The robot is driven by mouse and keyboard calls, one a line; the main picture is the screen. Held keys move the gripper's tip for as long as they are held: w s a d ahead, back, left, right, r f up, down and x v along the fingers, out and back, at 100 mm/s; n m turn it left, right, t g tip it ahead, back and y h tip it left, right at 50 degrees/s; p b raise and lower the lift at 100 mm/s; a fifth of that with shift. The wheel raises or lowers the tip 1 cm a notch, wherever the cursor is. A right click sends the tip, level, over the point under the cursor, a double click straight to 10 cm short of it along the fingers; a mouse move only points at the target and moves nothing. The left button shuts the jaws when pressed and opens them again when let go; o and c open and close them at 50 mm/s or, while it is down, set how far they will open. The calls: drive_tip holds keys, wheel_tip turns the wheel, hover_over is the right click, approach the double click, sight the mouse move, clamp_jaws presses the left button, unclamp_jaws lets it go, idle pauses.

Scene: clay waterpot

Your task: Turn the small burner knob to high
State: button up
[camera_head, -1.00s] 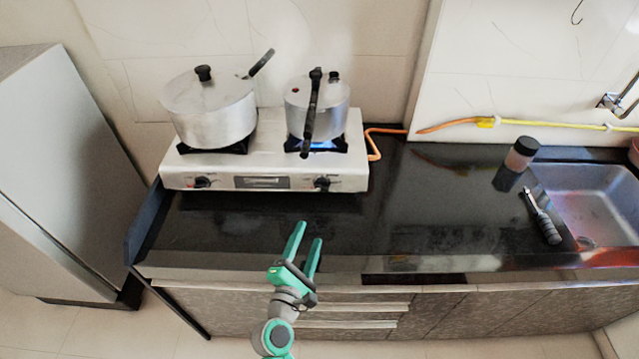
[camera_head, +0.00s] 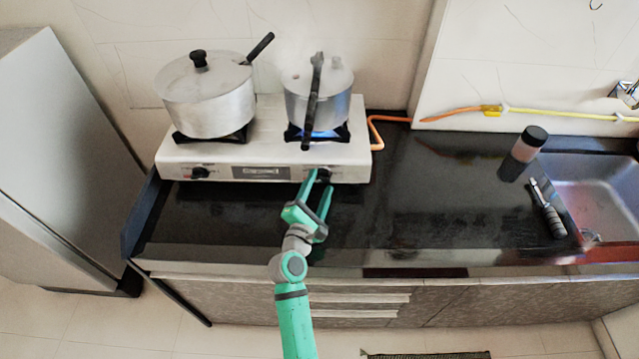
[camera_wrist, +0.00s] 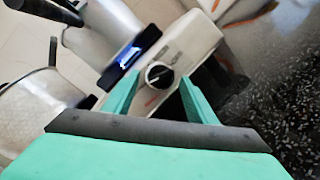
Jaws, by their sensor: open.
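The white two-burner stove (camera_head: 215,157) stands on the black counter. Its right knob (camera_head: 323,174) is black and sits on the front panel below the smaller pot, where a blue flame (camera_head: 322,134) burns. In the wrist view the knob (camera_wrist: 158,74) shows a pale pointer mark, and the blue flame (camera_wrist: 132,58) shows behind it. My green gripper (camera_head: 320,182) is open with its fingertips close to the right knob. In the wrist view my gripper (camera_wrist: 158,98) has one finger on each side of the knob; I cannot tell whether either touches it. The left knob (camera_head: 200,173) is also black.
A large lidded pan (camera_head: 205,103) stands on the left burner. The smaller pot (camera_head: 334,108) with a long black handle is on the right burner. An orange hose (camera_head: 376,135) runs behind.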

drive_tip(key=shift+w+d, duration=0.1)
drive_tip(key=shift+w, duration=0.5)
drive_tip(key=c, duration=1.1)
drive_tip(key=shift+o, duration=0.2)
drive_tip(key=shift+r, duration=0.1)
